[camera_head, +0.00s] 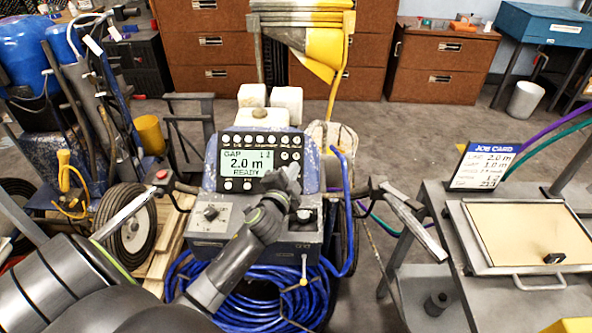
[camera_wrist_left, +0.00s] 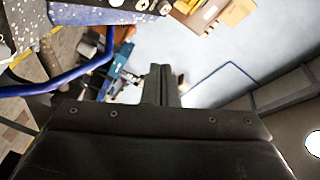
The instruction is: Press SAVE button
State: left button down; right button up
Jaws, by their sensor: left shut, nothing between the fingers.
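The control panel (camera_head: 213,165) of the line striper faces me, with a lit screen (camera_head: 246,163) reading GAP, 2.0 m, READY. Several round white buttons run above the screen, some sit to its right, and two lie below it. Their labels are too small to read, so I cannot tell which is SAVE. My left gripper (camera_head: 290,176) is shut and empty in front of the panel's lower right part, hiding some of it. I cannot tell whether it touches. In the left wrist view the shut fingers (camera_wrist_left: 162,84) point away from me, with some buttons (camera_wrist_left: 141,5) at the top edge. My right gripper is not in view.
A lower grey box with knobs (camera_head: 211,213) sits below the panel, above a coiled blue hose (camera_head: 240,295). Handlebars flank the machine. At right, a job card (camera_head: 484,166) stands on a grey cart (camera_head: 440,215). A wheeled machine with a tire (camera_head: 128,225) is at left.

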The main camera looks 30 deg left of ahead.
pick_arm(q)
jog(key=w+f+b, duration=0.1)
jog(key=b, duration=0.1)
jog(key=w+a+f+b, duration=0.1)
jog(key=f+b, duration=0.1)
jog(key=w+a+f+b, duration=0.1)
jog(key=w+f+b, duration=0.1)
jog(key=shift+a+f, duration=0.15)
jog(key=shift+a, duration=0.1)
jog(key=shift+w+a+f+b, duration=0.25)
jog(key=shift+w+f+b, duration=0.2)
jog(key=shift+b, duration=0.1)
jog(key=shift+w+a, duration=0.1)
jog(key=shift+w, duration=0.1)
dwell(0.8)
dwell(0.7)
jog(key=shift+w+a+f+b, duration=0.25)
jog(key=shift+f+b, duration=0.1)
jog(key=shift+b, duration=0.15)
